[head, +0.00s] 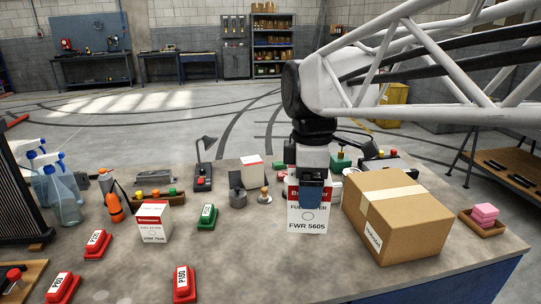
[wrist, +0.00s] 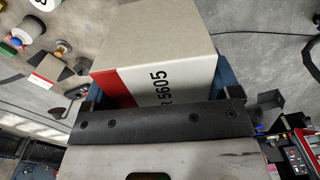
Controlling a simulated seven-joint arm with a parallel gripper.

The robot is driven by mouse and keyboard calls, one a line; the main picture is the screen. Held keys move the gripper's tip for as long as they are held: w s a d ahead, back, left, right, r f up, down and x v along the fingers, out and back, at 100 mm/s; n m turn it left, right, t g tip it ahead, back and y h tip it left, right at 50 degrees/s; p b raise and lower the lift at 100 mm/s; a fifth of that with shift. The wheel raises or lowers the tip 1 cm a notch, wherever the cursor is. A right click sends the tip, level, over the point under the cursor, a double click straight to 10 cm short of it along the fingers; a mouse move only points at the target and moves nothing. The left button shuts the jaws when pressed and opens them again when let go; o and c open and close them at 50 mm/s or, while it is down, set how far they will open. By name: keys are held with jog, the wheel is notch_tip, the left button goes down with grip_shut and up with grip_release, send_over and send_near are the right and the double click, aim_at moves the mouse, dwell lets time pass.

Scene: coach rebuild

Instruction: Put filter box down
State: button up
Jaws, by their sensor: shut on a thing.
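The filter box (head: 307,217) is white with a red band and reads "FWR 5605". It is upright in the head view, left of the cardboard carton. My gripper (head: 311,190) comes down over it from above and is shut on it. In the wrist view the same filter box (wrist: 155,45) sits between the blue fingers, and its red and white label side faces the palm. The workbench top (head: 240,262) is below. I cannot tell whether the box's base touches it.
The taped carton (head: 398,215) is close on the right. Another red and white box (head: 154,222) stands left. Red sanding blocks (head: 184,284) and a green one (head: 207,217) lie around. Spray bottles (head: 60,190) stand far left. The bench front centre is clear.

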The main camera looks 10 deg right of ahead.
jog(key=w+d+m, duration=0.3)
jog(key=d+m, duration=0.3)
jog(key=d, duration=2.1)
jog(key=shift+w+d+f, duration=0.1)
jog(key=shift+d+f, duration=0.05)
jog(key=shift+f, duration=1.15)
jog(key=shift+w+d+f, duration=0.1)
jog(key=shift+d+f, duration=0.05)
jog(key=shift+f, duration=1.1)
jog(key=w+d, duration=0.4)
jog(key=w, duration=0.3)
jog(key=w+d+f, duration=0.1)
jog(key=w+d, duration=0.3)
jog(key=w, duration=0.3)
jog(key=shift+f, duration=0.2)
jog(key=shift+f, duration=0.1)
jog(key=shift+f, duration=1.65)
jog(key=shift+f, duration=0.15)
